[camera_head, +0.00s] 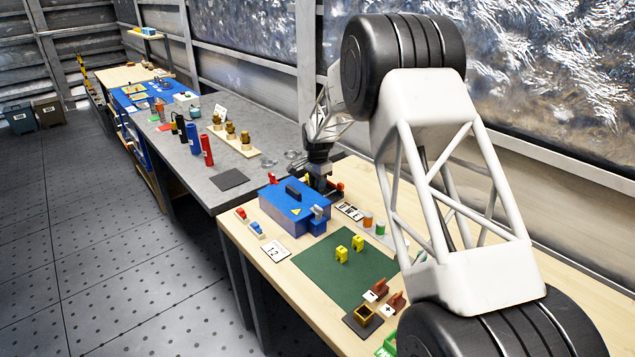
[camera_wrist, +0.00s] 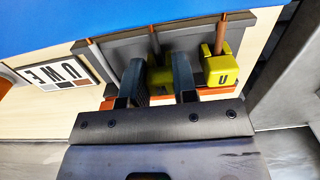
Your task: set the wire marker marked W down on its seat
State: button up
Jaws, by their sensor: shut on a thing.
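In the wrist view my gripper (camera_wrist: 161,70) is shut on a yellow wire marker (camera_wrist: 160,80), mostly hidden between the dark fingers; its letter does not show. The held marker is at the middle copper wire (camera_wrist: 155,42) of a grey terminal block (camera_wrist: 190,42). I cannot tell whether it is fully down. A yellow marker lettered U (camera_wrist: 221,71) sits on the wire to its right. The left wire (camera_wrist: 91,52) shows no marker. In the head view my gripper (camera_head: 319,186) is behind the blue motor box (camera_head: 290,212), its fingertips largely hidden.
Two more yellow markers (camera_head: 341,253) (camera_head: 357,243) stand on the green mat (camera_head: 320,275). Orange and green cylinders (camera_head: 368,219) stand right of the box. The mat's left part is clear.

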jog(key=shift+f, duration=0.15)
jog(key=o, duration=1)
jog(key=shift+c, duration=0.2)
jog(key=shift+r, duration=3.9)
jog(key=shift+r, duration=0.1)
